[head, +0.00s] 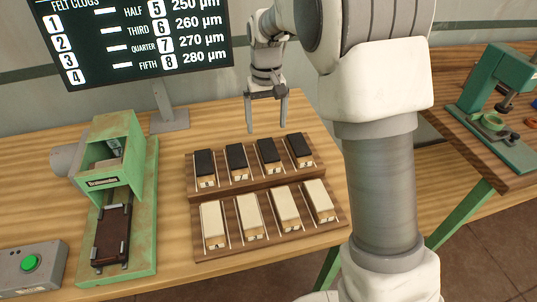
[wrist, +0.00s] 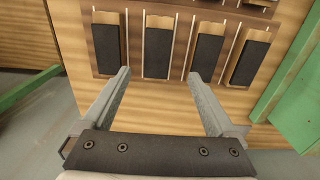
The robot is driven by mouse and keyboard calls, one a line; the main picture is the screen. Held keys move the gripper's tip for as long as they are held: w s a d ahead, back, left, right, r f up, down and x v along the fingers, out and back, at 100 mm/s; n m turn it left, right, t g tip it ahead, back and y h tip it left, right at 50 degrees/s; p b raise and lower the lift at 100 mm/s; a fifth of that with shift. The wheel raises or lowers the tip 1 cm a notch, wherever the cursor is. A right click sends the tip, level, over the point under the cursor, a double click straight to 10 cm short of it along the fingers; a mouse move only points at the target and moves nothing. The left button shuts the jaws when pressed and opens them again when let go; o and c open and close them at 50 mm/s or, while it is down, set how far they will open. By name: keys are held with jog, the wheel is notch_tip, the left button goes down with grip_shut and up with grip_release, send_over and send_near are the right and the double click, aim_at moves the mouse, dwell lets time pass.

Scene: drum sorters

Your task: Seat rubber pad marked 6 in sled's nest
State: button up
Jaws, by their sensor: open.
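Several black-topped pads stand in the back row of a wooden rack (head: 240,189); one is the second from left (head: 237,160). Marks on their front ends are too small to read, so I cannot tell which is 6. The sled (head: 112,234), dark brown with an empty-looking bed, lies on the green machine at left. My gripper (head: 267,128) is open and empty, pointing down above and behind the black row. In the wrist view, its spread fingers (wrist: 159,73) lie either side of the lower end of a black pad (wrist: 157,53), apparently apart from it.
Pale-topped pads (head: 249,219) fill the rack's front row. A green machine housing (head: 112,150) stands over the sled's far end. A grey button box (head: 30,270) is at front left. A sign (head: 135,40) stands behind. Another green machine (head: 495,95) is on the right table.

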send_over(269, 150)
jog(key=f, duration=0.5)
jog(key=shift+w+a, duration=0.15)
jog(key=shift+a, duration=0.15)
jog(key=shift+d+f+b, duration=0.15)
jog(key=shift+f+b, duration=0.05)
jog(key=shift+f, duration=1.15)
jog(key=shift+d+f+b, duration=0.1)
jog(key=shift+f+b, duration=0.1)
jog(key=shift+f, duration=1.1)
grip_shut()
